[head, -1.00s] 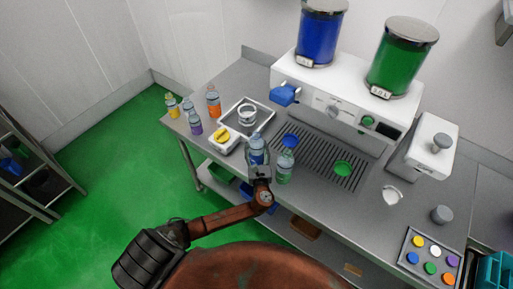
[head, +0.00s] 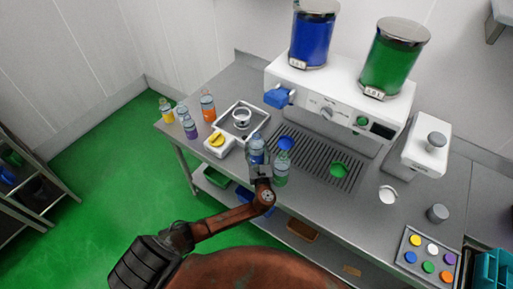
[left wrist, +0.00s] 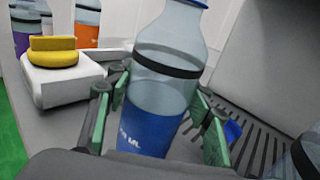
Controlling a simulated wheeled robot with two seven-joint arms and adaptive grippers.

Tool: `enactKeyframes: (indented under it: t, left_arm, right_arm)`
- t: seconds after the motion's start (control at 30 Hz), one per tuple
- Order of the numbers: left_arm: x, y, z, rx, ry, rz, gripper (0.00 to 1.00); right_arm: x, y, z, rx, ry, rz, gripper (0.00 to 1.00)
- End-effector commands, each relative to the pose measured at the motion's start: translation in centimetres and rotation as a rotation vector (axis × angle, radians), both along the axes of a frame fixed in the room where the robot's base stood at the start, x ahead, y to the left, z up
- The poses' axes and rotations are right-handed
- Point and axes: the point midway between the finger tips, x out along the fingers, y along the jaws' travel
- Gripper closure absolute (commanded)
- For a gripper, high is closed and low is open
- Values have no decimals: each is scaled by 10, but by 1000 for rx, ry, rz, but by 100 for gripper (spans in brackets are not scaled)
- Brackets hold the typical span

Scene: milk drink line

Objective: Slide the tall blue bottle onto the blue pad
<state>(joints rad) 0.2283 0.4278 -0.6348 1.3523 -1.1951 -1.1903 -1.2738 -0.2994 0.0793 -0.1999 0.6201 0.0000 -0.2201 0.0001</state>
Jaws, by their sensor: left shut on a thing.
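The tall blue bottle (head: 257,148) stands upright on the counter, just left of the blue pad (head: 286,144), and is apart from it. In the left wrist view the bottle (left wrist: 152,128) has a clear upper part and a blue lower part, with its top cut off. My left gripper (head: 259,171) is shut on the bottle, with green finger pads on either side of it. The blue pad (left wrist: 233,131) shows in the left wrist view behind the right finger, partly hidden. My right gripper is not in view.
A green bottle (head: 281,170) stands close to the right of my left gripper. A green pad (head: 339,170) lies on the dark grate (head: 314,160). A white box with a yellow top (head: 216,141) and several small bottles stand to the left. The dispenser (head: 335,112) stands behind the grate.

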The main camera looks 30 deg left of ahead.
Motion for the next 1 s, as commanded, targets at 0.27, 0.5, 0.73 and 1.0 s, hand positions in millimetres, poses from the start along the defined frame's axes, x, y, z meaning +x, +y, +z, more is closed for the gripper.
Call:
enactKeyframes:
  t: [0.27,0.5,0.73,1.0]
  left_arm:
    - [-10,5,1,1,1,0,75]
    - [-19,8,1,1,1,0,75]
    - [-23,10,1,0,0,0,75]
    - [-23,10,-1,0,0,0,75]
  right_arm:
    - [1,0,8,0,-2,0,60]
    - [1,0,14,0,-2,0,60]
    - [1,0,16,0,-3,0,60]
    - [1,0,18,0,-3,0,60]
